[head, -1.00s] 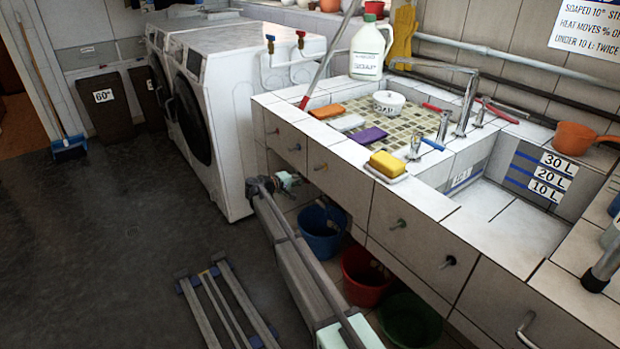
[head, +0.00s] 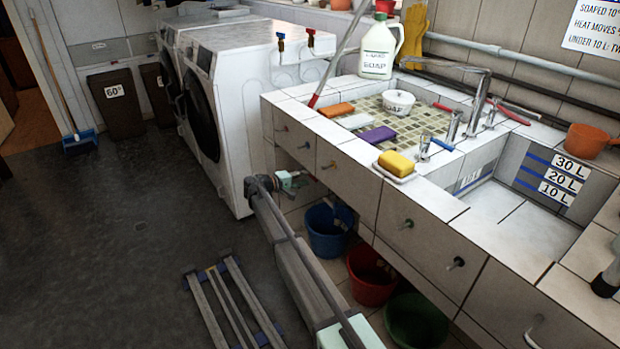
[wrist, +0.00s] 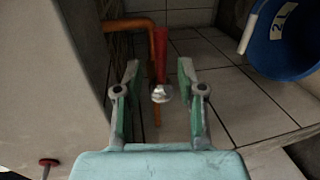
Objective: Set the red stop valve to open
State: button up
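The red stop valve shows in the wrist view as a red lever (wrist: 161,55) with a silver round nut (wrist: 161,94) at its near end. The lever points up the picture, roughly along an orange-brown pipe (wrist: 128,24) behind it. My gripper (wrist: 159,72) is open, one green-grey finger on each side of the lever. I see gaps on both sides and no contact; depth is hard to tell. In the head view my gripper (head: 303,181) is low at the opening under the sink counter; the valve cannot be made out there.
A blue bucket (head: 327,232) stands right of my gripper and also shows in the wrist view (wrist: 288,42). Red (head: 371,276) and green (head: 416,322) buckets follow. The tiled counter (head: 395,205) overhangs with drawer knobs. A washing machine (head: 235,135) is left. A slatted rack (head: 232,305) lies on the floor.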

jog(key=v, duration=0.8)
jog(key=shift+r, duration=0.1)
